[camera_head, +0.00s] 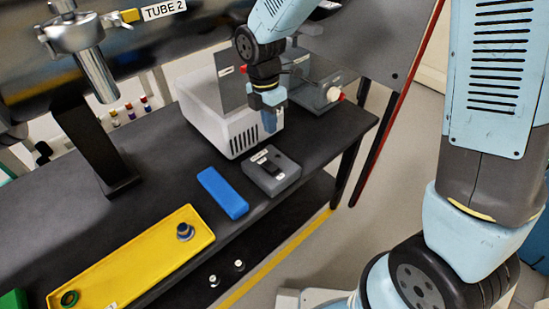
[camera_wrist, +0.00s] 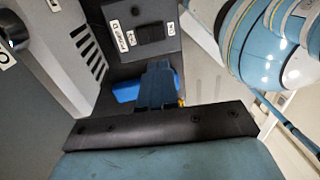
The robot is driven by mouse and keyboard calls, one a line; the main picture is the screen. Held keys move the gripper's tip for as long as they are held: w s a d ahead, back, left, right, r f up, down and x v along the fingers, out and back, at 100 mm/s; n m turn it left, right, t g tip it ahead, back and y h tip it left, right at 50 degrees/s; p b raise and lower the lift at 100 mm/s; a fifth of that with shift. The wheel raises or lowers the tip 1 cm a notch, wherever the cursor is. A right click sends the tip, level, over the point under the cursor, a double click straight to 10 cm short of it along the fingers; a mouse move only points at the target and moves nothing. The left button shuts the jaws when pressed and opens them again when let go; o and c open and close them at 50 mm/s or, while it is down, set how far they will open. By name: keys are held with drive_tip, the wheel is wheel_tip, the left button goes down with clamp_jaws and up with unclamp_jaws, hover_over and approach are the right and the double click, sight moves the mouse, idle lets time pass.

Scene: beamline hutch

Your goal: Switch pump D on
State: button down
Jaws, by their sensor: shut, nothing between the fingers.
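The pump D switch box (camera_head: 282,184) is a small grey box with a black rocker switch (camera_head: 267,163) on top, standing on the dark bench near its front edge. In the wrist view the box (camera_wrist: 112,12) shows a label that reads upside down as PUMP D, and the black rocker (camera_wrist: 150,33) has a small white tag on either side. Which way the rocker is tipped I cannot tell. My gripper (camera_head: 270,122) points down above the bench, behind the box and apart from it. Its blue fingers (camera_wrist: 160,68) are shut and empty in the wrist view.
A light grey vented unit (camera_head: 225,125) stands close behind my gripper. A blue block (camera_head: 222,192) lies left of the switch box. A yellow tray (camera_head: 130,262) holds small round parts. A grey box with a red-tipped knob (camera_head: 325,95) stands at the back right.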

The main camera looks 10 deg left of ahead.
sight(275, 169)
drive_tip(key=f, duration=0.4)
drive_tip(key=d+f, duration=0.1)
drive_tip(key=f, duration=0.4)
drive_tip(key=s+f, duration=0.1)
drive_tip(key=f, duration=0.4)
drive_tip(key=shift+d, duration=0.15)
drive_tip(key=shift+s, duration=0.1)
drive_tip(key=shift+d+f, duration=0.1)
drive_tip(key=shift+w+a+r, duration=0.3)
drive_tip(key=shift+w+a, duration=0.2)
drive_tip(key=shift+a, duration=0.1)
idle(0.3)
drive_tip(key=shift+r, duration=0.25)
wheel_tip(275, 169, up, 13)
drive_tip(key=s+d, duration=0.1)
drive_tip(key=shift+d+r, duration=0.15)
